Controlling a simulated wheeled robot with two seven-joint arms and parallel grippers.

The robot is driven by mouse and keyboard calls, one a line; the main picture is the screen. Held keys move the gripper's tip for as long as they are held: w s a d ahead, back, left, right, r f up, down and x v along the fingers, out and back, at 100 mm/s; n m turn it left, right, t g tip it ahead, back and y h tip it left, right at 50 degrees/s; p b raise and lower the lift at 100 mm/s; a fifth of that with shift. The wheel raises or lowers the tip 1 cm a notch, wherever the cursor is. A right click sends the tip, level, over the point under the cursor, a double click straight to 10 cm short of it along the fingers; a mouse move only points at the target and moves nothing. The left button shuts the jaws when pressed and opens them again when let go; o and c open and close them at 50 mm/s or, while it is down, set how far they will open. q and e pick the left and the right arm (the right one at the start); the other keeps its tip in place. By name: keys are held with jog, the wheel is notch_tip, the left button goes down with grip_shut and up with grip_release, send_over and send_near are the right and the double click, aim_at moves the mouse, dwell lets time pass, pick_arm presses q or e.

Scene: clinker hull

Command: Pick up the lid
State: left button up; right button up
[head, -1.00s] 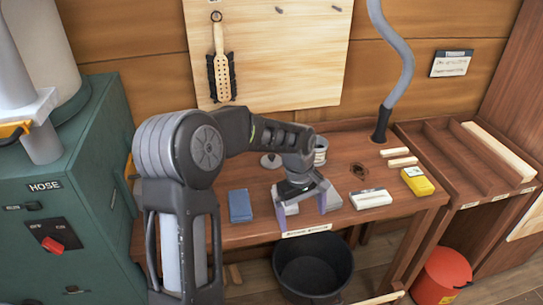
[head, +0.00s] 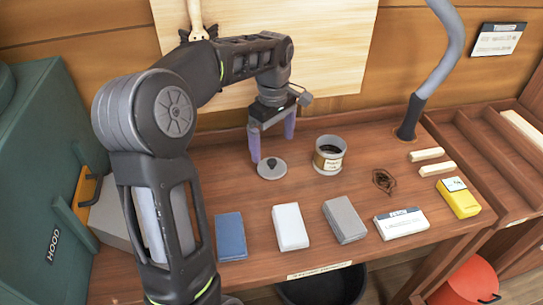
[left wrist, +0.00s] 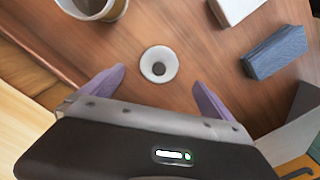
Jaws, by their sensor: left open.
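The lid (head: 271,168) is a small grey disc with a dark knob, lying flat on the wooden bench. In the left wrist view the lid (left wrist: 159,64) shows as a pale round disc, ahead of and between the fingertips. My left gripper (head: 272,148) is open and empty, with its purple fingers pointing down just above and behind the lid. It also shows in the left wrist view (left wrist: 155,85). An open tin (head: 329,157) with a label and dark contents stands right of the lid. My right gripper is not in view.
A blue block (head: 231,237), a white block (head: 290,227), a grey block (head: 344,220), a labelled white box (head: 401,224) and a yellow box (head: 459,198) line the bench front. A grey hose (head: 440,60) rises at the right. Bench around the lid is clear.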

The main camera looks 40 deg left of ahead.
aim_at(273, 162)
pick_arm(q)
jog(key=shift+w+a, duration=0.15)
jog(key=shift+r, duration=0.1)
jog(key=shift+f, duration=1.3)
jog(key=shift+f, duration=0.1)
notch_tip(273, 162, down, 5)
jog(key=shift+f+p, duration=0.1)
jog(key=shift+p, duration=0.45)
jog(key=shift+c, duration=0.5)
